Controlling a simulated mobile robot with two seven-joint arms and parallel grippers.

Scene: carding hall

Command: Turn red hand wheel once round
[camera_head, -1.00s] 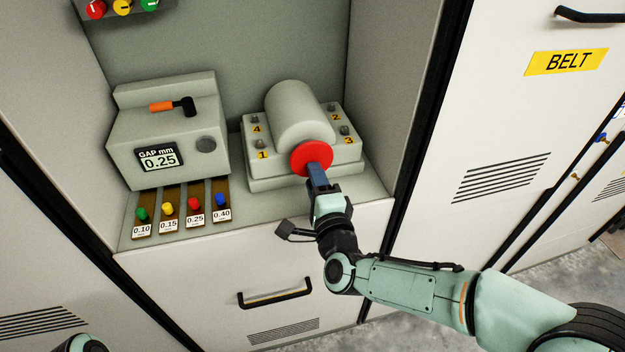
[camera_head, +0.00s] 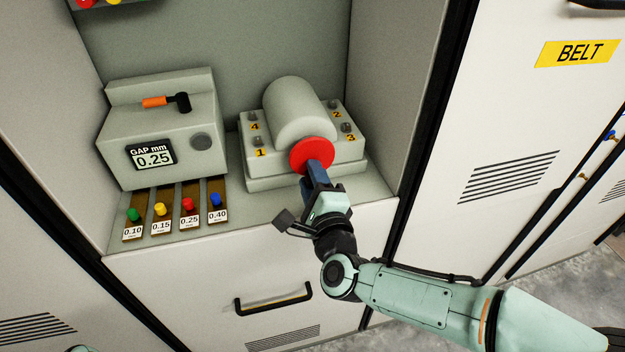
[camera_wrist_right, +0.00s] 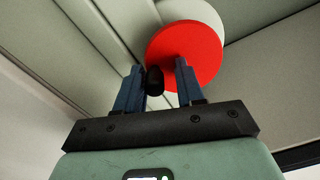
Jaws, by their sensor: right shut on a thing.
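The red hand wheel (camera_head: 306,155) is a round disc on the front end of a grey cylindrical housing (camera_head: 296,112). My right gripper (camera_head: 318,172) reaches up to the wheel from the front and covers its lower right part. In the right wrist view the red disc (camera_wrist_right: 190,52) is just beyond the fingers (camera_wrist_right: 160,85). A black handle (camera_wrist_right: 154,80) on the wheel sits between them, and the gripper is shut on it. My left gripper's fingers are not in view; only a sliver of my left arm shows at the bottom left edge.
The housing stands on a grey base with numbered bolts (camera_head: 347,126) inside a recess. Left of it is a gap gauge box (camera_head: 160,125) reading 0.25, with a black-and-orange tool on top. Several coloured-knob gauges (camera_head: 188,205) lie in front. A drawer handle (camera_head: 273,299) is below.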

